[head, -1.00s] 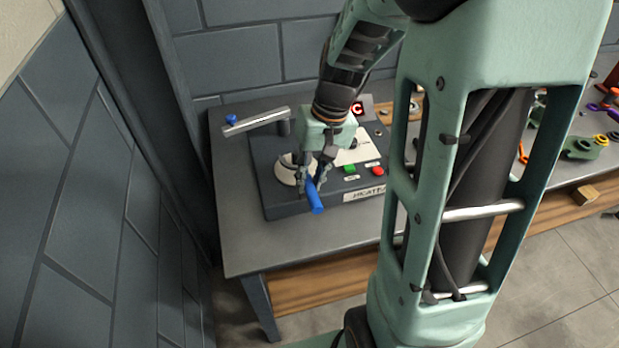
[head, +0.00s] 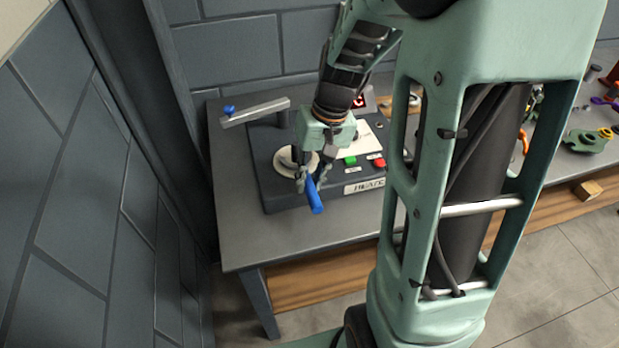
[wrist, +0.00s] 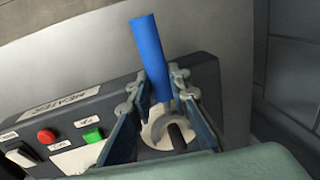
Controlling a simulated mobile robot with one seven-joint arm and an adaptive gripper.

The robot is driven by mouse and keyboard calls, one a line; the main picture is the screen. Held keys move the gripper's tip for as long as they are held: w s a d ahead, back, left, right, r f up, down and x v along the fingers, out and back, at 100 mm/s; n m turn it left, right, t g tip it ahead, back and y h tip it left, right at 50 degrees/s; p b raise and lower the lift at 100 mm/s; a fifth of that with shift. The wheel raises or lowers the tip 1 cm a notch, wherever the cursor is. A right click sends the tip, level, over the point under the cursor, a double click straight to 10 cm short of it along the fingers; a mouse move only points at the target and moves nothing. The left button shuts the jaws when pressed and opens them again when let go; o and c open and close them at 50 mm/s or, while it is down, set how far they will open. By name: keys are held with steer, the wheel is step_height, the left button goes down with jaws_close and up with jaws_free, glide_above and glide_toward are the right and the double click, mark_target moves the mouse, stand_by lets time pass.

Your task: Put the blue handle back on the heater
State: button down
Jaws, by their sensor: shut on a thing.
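The heater (head: 268,182) is a dark box on the grey table with a label, a green and a red button and a round light plate. My gripper (head: 312,178) is above its front left part, shut on the blue handle (head: 315,198). In the head view the handle slants down past the heater's front edge. In the wrist view the blue handle (wrist: 151,55) stands between the two fingers (wrist: 160,88), and a light fork-shaped piece (wrist: 180,125) shows at its lower end over the pale plate (wrist: 155,138). Whether it touches the heater I cannot tell.
A grey bar with a blue knob (head: 255,112) extends at the heater's back left. The wall stands close at the left and behind. Coloured parts (head: 590,138) lie on the table (head: 240,240) at the far right. The table's front left is clear.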

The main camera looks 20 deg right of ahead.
steer(key=shift+f, duration=0.1)
stand_by(0.4)
steer(key=c, duration=1.7)
jaws_free()
steer(key=shift+c, duration=0.2)
step_height(320, 180, up, 10)
steer(key=p, duration=0.7)
steer(key=shift+r, duration=0.2)
